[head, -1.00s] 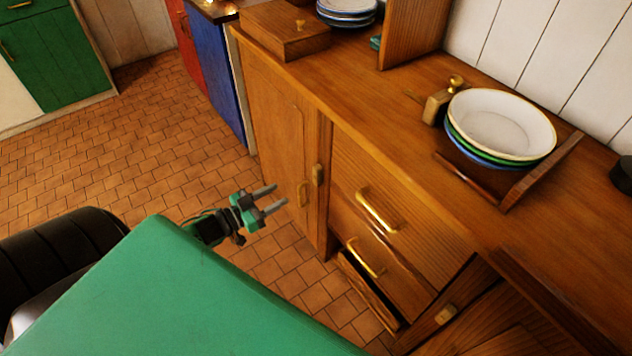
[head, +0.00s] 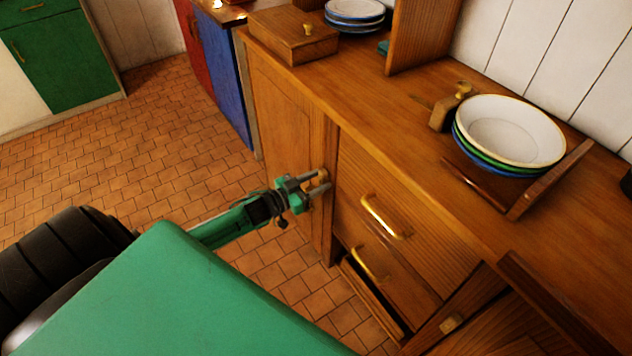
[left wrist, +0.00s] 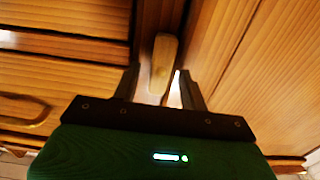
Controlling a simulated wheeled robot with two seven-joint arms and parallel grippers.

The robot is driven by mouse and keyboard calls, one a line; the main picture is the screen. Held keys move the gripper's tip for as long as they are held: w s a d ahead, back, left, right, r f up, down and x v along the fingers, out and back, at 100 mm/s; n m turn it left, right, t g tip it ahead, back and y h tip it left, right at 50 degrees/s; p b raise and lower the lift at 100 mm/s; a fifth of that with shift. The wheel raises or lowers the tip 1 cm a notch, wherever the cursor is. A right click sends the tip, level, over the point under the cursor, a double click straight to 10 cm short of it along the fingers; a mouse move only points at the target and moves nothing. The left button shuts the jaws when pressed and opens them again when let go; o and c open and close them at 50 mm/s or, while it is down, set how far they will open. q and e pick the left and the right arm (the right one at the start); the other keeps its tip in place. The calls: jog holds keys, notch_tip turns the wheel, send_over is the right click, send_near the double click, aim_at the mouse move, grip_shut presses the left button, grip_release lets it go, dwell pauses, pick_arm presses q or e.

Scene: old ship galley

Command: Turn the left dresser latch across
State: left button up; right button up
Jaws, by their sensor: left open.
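The left dresser latch is a small wooden turn-piece on the post beside the left cupboard door (head: 285,120). In the left wrist view the latch (left wrist: 163,62) stands lengthwise between my fingers. My left gripper (head: 322,184) is open at the latch, one finger on each side; it also shows in the left wrist view (left wrist: 160,88). I cannot tell whether either finger touches it. In the head view the fingers hide part of the latch. My right gripper is not in view.
Brass drawer handles (head: 384,217) stick out just right of the latch. A lower drawer (head: 372,300) stands partly open. Another latch (head: 451,323) is at the lower right. Stacked plates (head: 510,130) stand on the dresser top. Tiled floor is clear to the left.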

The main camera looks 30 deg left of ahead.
pick_arm(q)
jog(key=shift+c, duration=0.4)
grip_shut()
